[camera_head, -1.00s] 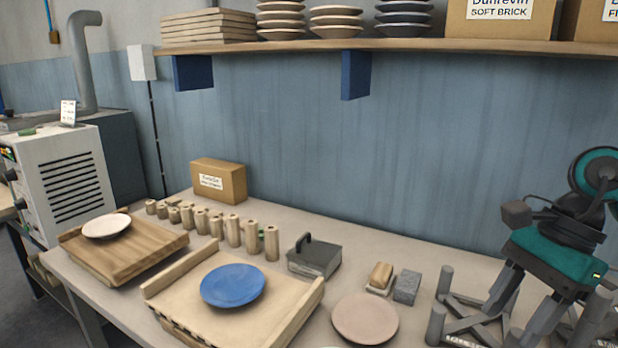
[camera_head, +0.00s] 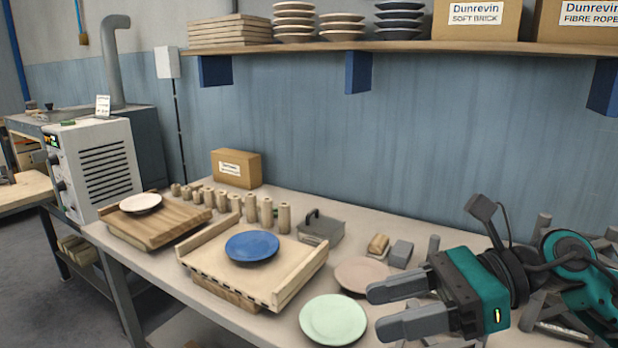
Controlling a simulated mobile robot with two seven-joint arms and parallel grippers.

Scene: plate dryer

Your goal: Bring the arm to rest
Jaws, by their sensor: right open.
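My right gripper (camera_head: 392,308) is at the lower right of the head view. Its two grey fingers point left and are spread apart with nothing between them. It is above the right part of the table. The pale green plate (camera_head: 333,319) lies left of the fingertips, and the pinkish plate (camera_head: 364,274) lies just behind them, partly covered by the upper finger. A blue plate (camera_head: 252,246) rests on a light wooden tray (camera_head: 290,285). A white plate (camera_head: 140,203) rests on a darker wooden board (camera_head: 165,226) at the left. My left gripper is out of view.
Several wooden cylinders (camera_head: 267,212), a cardboard box (camera_head: 236,168), a grey lidded block (camera_head: 320,229) and small blocks (camera_head: 400,253) stand behind the trays. A dark rack (camera_head: 433,245) stands behind my right arm. A loaded shelf (camera_head: 380,47) hangs above. A white machine (camera_head: 96,168) stands left.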

